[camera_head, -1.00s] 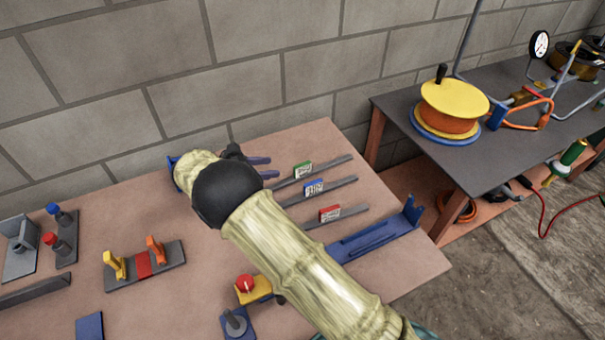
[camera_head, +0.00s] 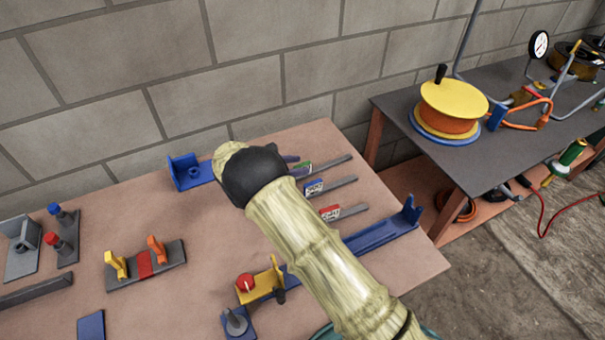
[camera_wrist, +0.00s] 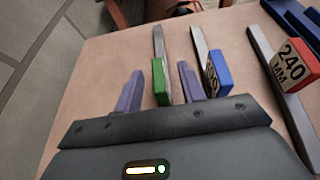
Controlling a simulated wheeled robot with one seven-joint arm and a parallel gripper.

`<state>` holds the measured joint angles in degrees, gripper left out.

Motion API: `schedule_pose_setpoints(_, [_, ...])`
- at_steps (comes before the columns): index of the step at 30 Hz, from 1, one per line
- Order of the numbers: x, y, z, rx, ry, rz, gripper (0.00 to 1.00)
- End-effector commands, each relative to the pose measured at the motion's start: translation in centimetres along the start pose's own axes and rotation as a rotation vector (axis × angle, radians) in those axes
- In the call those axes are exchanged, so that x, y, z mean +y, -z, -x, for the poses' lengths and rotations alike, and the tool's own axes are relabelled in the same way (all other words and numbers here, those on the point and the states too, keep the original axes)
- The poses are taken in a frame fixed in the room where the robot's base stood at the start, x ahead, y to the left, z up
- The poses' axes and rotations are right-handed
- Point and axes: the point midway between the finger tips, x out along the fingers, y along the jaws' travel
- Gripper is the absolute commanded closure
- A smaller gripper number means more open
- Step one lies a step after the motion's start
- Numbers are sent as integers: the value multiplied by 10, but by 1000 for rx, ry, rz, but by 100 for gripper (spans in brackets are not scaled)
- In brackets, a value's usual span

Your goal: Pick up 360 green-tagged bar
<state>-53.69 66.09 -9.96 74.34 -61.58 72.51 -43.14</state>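The green-tagged bar (camera_head: 334,161) lies on the table at the far end of a row of grey bars, partly hidden behind my arm in the head view. In the wrist view, its green tag (camera_wrist: 160,82) stands between the two fingers of my gripper (camera_wrist: 160,69). The tag's number cannot be read. The fingers are apart, with visible gaps on both sides of the tag.
The blue-tagged bar (camera_head: 340,182) and red-tagged bar (camera_head: 352,211) lie beside it; the red tag (camera_wrist: 290,63) reads 240 MM. A blue fixture (camera_head: 385,232) runs along the right. A yellow stand with a red knob (camera_head: 244,283) is in front. A block wall (camera_head: 250,60) is behind.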

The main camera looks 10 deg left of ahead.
Motion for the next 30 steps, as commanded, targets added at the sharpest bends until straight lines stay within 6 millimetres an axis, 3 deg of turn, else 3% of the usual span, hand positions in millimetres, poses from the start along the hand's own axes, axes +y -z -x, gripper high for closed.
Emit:
schedule_pose_setpoints(11, [3, 7, -47, 1, 0, -1, 60])
schedule_pose_setpoints(27, [3, 7, -49, 1, 0, -2, 60])
schedule_pose_setpoints(28, [3, 7, -49, 1, 0, -2, 62])
schedule_pose_setpoints(30, [3, 7, -49, 1, 0, -2, 76])
